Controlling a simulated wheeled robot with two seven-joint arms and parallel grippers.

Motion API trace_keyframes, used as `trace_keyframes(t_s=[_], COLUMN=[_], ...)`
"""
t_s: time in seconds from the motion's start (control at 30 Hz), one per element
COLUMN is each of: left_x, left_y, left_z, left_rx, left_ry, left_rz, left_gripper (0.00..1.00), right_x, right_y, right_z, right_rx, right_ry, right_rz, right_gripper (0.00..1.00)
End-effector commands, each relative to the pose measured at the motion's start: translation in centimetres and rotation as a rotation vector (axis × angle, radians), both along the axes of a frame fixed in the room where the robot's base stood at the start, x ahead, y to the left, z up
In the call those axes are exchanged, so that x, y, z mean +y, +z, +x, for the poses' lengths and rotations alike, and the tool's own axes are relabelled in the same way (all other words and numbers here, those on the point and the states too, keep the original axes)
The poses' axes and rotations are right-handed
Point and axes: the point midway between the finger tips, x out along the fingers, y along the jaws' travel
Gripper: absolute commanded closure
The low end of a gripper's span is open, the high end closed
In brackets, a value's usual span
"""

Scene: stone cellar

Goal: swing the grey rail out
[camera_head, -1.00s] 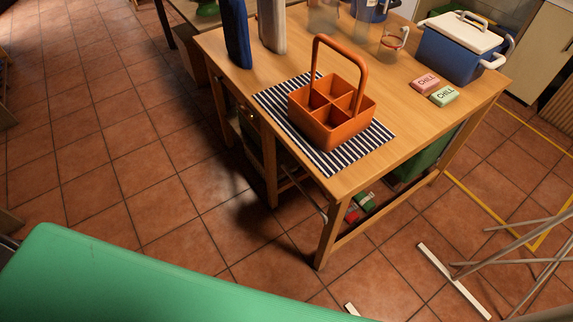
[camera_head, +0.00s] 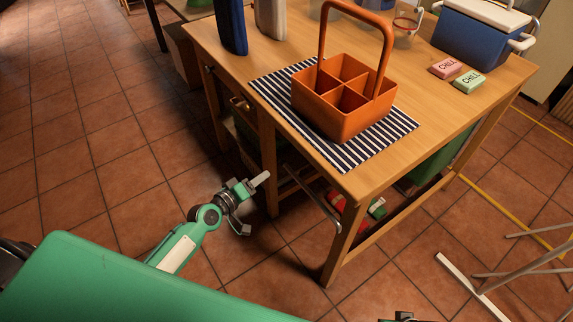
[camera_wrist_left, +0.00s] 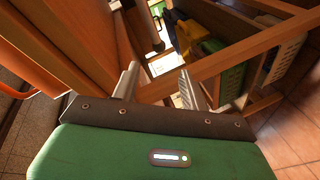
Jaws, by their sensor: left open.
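The grey rail (camera_head: 316,200) is a thin bar low at the near side of the wooden table, slanting from under the top toward the front leg. My left gripper (camera_head: 253,204) is open and empty, to the left of the rail and apart from it in the head view. In the left wrist view its two grey fingers (camera_wrist_left: 157,88) point toward the table's underside, with nothing between them. I cannot clearly pick out the rail there. A small dark part at the bottom edge of the head view looks like my right gripper (camera_head: 402,317); its jaws cannot be made out.
The wooden table (camera_head: 400,155) carries an orange caddy (camera_head: 343,100) on a striped mat (camera_head: 270,88), a blue cooler (camera_head: 470,42) and two CHILL blocks. A rack (camera_head: 520,270) stands at right. Tiled floor at left is clear.

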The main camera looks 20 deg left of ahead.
Motion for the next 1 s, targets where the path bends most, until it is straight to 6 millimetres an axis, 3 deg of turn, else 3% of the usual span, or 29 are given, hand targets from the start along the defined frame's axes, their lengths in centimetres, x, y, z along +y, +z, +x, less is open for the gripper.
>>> trace_keyframes(t_s=[0.17, 0.7, 1.0], left_x=[-0.7, -4.5, -5.3], left_y=[0.0, -2.3, -2.8], left_z=[1.6, 10.3, 12.3], left_rx=[-0.004, -0.004, -0.002], left_ry=[0.0, 0.0, -0.002], left_rz=[-0.007, -0.005, -0.004], left_gripper=[0.55, 0.55, 0.55], right_x=[0.0, 0.0, -0.1], right_y=[0.2, 1.4, 2.3], right_z=[0.0, 0.1, 0.1], right_rx=[-0.001, -0.018, -0.026], right_ry=[0.0, -0.001, 0.0], right_rz=[0.0, 0.002, 0.003], right_gripper=[0.64, 0.64, 0.64])
